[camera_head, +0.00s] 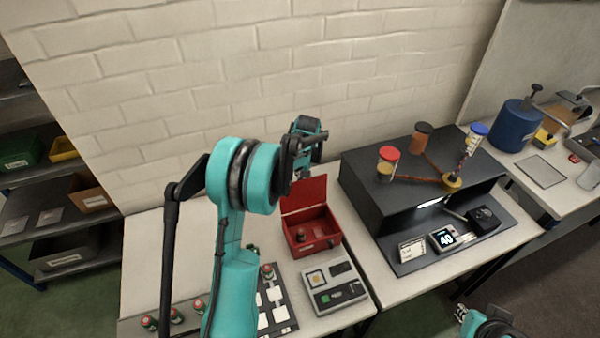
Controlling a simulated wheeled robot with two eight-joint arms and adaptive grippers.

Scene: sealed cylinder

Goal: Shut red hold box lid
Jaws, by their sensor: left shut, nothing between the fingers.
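The red hold box (315,243) stands on the white table with its front toward me. Its red lid (304,194) is raised at the back edge, and the inside shows. A small dark-red item (301,236) is inside the box. My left gripper (303,174) is shut and empty, just above or behind the raised lid's top edge. I cannot tell whether it touches the lid. My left arm partly hides the gripper. Only a small part of my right gripper (463,313) shows at the bottom right, far from the box; its fingers are unclear.
A grey device (335,290) sits in front of the box. A dark tray with white squares (279,314) lies left of it, and several small red-capped vials (149,322) stand further left. A black station (375,212) with coloured containers is close on the right. A brick wall is behind.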

